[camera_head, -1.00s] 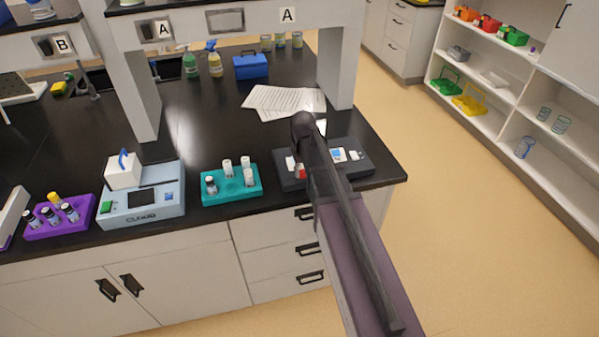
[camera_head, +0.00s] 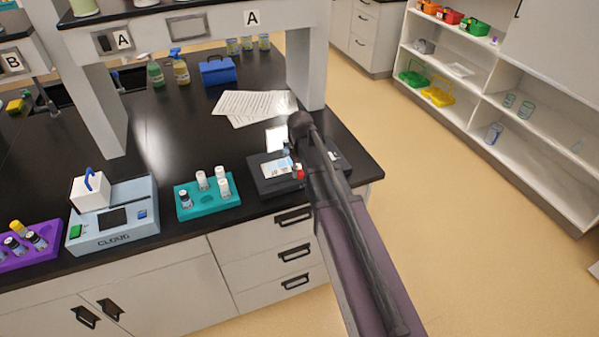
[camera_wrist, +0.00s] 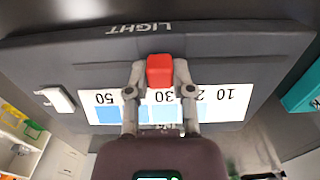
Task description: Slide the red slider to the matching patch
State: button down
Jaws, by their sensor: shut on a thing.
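The red slider (camera_wrist: 160,70) is a small block on a dark device marked LIGHT (camera_wrist: 230,45), whose lettering is upside down in the wrist view. My gripper (camera_wrist: 160,73) has a finger on each side of the slider and is shut on it. The white scale (camera_wrist: 218,112) lies just below it, with numbers from 10 to 50 and blue patches. The slider is near the 30 mark; my left finger hides part of the scale. In the head view, the slider (camera_head: 299,173) shows beside my arm, which hides part of the device (camera_head: 262,186).
A white switch (camera_wrist: 55,99) sits at the device's end. A teal rack with vials (camera_head: 207,203) and a pale blue CLOUD machine (camera_head: 113,222) stand to the left. A white upright card (camera_head: 277,138) and papers (camera_head: 250,106) are behind the device.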

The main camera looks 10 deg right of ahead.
jog(key=shift+c, duration=2.4)
grip_release()
jog(key=shift+a, duration=0.15)
jog(key=s+d+m, duration=0.1)
jog(key=s+d, duration=0.2)
jog(key=s, duration=0.5)
jog(key=s+d+m, duration=0.1)
jog(key=s+d, duration=0.2)
jog(key=s, duration=0.6)
jog(key=shift+m, duration=0.4)
